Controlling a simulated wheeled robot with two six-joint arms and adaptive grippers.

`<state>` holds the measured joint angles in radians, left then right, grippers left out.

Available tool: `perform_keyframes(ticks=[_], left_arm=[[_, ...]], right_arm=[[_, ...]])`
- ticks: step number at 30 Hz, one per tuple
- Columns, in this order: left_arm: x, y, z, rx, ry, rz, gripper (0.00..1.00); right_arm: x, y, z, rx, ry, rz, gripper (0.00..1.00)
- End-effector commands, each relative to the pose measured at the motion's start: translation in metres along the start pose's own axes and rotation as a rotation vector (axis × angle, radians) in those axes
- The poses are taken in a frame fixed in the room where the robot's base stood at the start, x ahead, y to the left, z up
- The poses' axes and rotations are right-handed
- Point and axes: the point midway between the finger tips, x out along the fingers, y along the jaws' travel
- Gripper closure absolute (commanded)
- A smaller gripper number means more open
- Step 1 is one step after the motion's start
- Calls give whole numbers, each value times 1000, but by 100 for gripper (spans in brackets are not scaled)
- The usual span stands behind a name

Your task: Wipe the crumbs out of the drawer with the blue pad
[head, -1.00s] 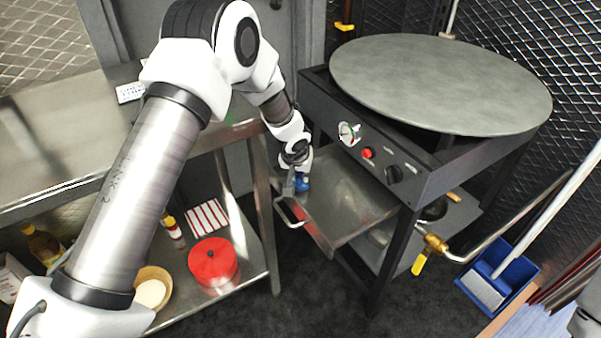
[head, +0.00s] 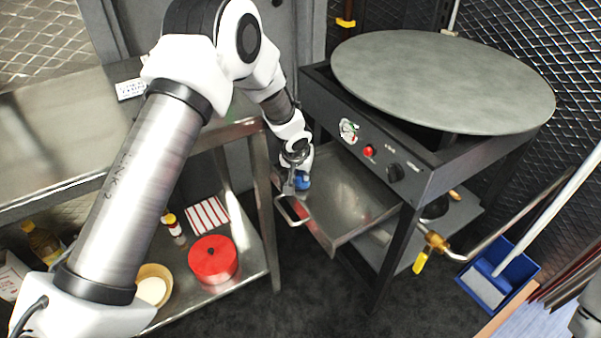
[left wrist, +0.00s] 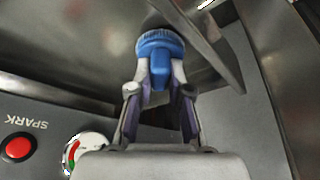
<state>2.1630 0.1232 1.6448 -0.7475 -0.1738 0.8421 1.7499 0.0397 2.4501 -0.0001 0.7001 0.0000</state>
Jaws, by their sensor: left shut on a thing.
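The metal drawer (head: 350,208) is pulled out under the black stove in the head view, and its floor also shows in the left wrist view (left wrist: 75,45). The blue pad (head: 303,181) is at the drawer's left end. In the left wrist view the blue pad (left wrist: 158,55) has a round ribbed head and a block grip. My left gripper (head: 296,178) is shut on the pad's grip (left wrist: 157,85), with a finger on each side. Whether the pad touches the drawer floor is hard to tell. I cannot make out any crumbs.
The stove (head: 420,185) with a round griddle plate (head: 440,85) stands over the drawer. A steel table is at the left, with a red pot (head: 213,260) on its lower shelf. A blue dustpan (head: 500,275) is on the floor at the right. The drawer handle (head: 292,213) faces left.

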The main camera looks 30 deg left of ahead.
Motion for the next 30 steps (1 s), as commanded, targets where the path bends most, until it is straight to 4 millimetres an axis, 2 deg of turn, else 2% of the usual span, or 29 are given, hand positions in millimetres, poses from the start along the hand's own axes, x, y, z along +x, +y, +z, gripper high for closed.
perform_keyframes(ticks=[1, 18, 30], left_arm=[[-14, 1, -8, -1, 6, 3, 100], [-60, 3, -27, 4, 5, 4, 100], [-64, 3, -29, 6, 5, 4, 100]], right_arm=[[-9, 0, 0, 0, 0, 0, 60], [-52, 0, 0, 0, 0, 0, 60], [-55, 0, 0, 0, 0, 0, 60]])
